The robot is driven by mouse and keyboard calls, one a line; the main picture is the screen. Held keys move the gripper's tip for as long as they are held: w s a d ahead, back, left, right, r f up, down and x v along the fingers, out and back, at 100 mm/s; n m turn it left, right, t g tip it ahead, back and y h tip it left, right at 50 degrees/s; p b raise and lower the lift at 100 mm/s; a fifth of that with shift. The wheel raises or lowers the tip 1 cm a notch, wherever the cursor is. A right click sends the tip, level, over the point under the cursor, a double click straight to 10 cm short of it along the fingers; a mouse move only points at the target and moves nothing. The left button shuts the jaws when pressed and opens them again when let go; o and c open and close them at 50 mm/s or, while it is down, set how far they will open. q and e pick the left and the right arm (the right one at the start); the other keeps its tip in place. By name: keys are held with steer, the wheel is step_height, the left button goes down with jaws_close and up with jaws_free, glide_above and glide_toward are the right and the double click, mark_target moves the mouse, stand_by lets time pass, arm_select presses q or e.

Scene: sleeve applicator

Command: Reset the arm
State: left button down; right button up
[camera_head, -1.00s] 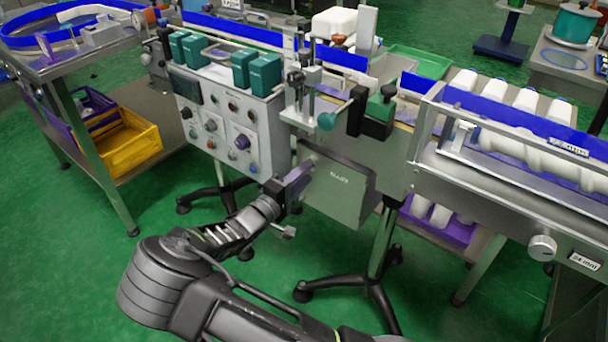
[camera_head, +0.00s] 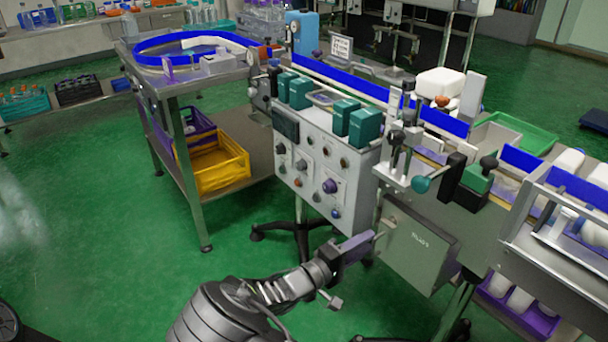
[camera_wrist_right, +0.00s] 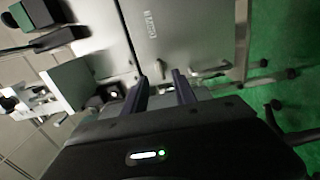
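My right arm comes in from the bottom of the head view. Its right gripper (camera_head: 364,241) is in front of the sleeve applicator, just left of a grey cover box (camera_head: 418,246). In the right wrist view its two dark fingers stand apart (camera_wrist_right: 160,82), with nothing visibly held between them. The grey box (camera_wrist_right: 175,28) is just beyond the fingertips, with a small metal handle (camera_wrist_right: 210,70) to their right. Whether a finger touches the box or its fittings, I cannot tell. My left gripper is not in view.
A control cabinet (camera_head: 322,165) with knobs and green blocks stands left of the box. A conveyor (camera_head: 575,262) with white bottles runs to the right. A steel table (camera_head: 188,85) with a yellow crate (camera_head: 218,170) below stands left. The green floor (camera_head: 90,240) at left is open.

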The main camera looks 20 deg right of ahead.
steer(key=s+d+f+g+y, duration=0.1)
steer(key=s+f+g+y, duration=0.2)
steer(key=s+f, duration=0.5)
steer(key=s+f+g+y, duration=0.3)
steer(key=s+f, duration=0.3)
steer(key=f, duration=0.4)
steer(key=s+a+f+m+g+y, duration=0.25)
steer(key=s+a+f+y, duration=0.65)
steer(key=s+a+f, duration=0.5)
steer(key=w+a+r+m+t+y, duration=0.1)
steer(key=a+r+t+y, duration=0.15)
steer(key=a, duration=0.55)
steer(key=w+a+r+m+t+y, duration=0.2)
steer(key=a+r+y, duration=0.15)
steer(key=a, duration=0.35)
step_height(320, 180, up, 18)
steer(key=p, duration=1.8)
steer(key=shift+f, duration=0.25)
